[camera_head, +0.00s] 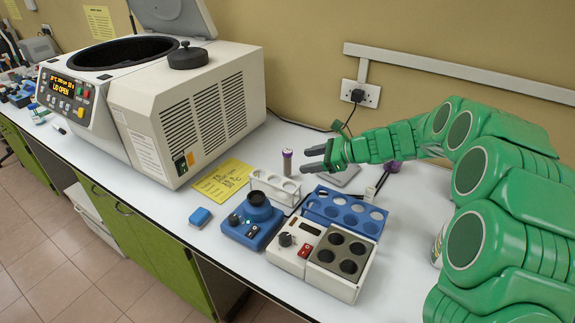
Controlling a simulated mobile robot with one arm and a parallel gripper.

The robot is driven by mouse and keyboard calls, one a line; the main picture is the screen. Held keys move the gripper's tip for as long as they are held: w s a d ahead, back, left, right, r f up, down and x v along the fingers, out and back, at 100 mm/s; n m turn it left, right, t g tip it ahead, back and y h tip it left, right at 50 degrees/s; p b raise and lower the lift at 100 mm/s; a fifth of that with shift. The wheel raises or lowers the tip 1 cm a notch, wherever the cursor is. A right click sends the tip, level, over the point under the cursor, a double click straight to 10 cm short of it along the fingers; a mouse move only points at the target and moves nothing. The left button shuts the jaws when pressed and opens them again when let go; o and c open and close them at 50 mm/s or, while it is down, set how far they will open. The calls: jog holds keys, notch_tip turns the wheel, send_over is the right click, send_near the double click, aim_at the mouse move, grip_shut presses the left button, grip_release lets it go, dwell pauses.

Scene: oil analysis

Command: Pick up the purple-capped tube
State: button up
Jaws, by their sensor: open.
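No tube shows between the fingers.
A blue rack (342,212) and a white heating block (303,257) stand right of the white rack. A blue mixer (240,231) and small blue box (200,217) are in front. The large centrifuge (157,120) fills the left. A purple object (393,166) is partly behind my arm.

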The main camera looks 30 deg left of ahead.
aim_at(286, 163)
jog(key=w+a+f+m, duration=0.1)
jog(key=w+a+f, duration=0.1)
jog(key=w+a+f+m, duration=0.2)
jog(key=a+f, duration=0.1)
jog(key=shift+w+f+t+y, duration=0.2)
jog(key=shift+w+t+y, duration=0.2)
jog(key=shift+x, duration=3.35)
jog(key=shift+s+a+f, duration=0.2)
jog(key=shift+a+f, duration=0.05)
jog(key=shift+a, duration=0.25)
jog(key=c, duration=1)
jog(key=shift+r, duration=0.1)
jog(key=shift+c, duration=0.2)
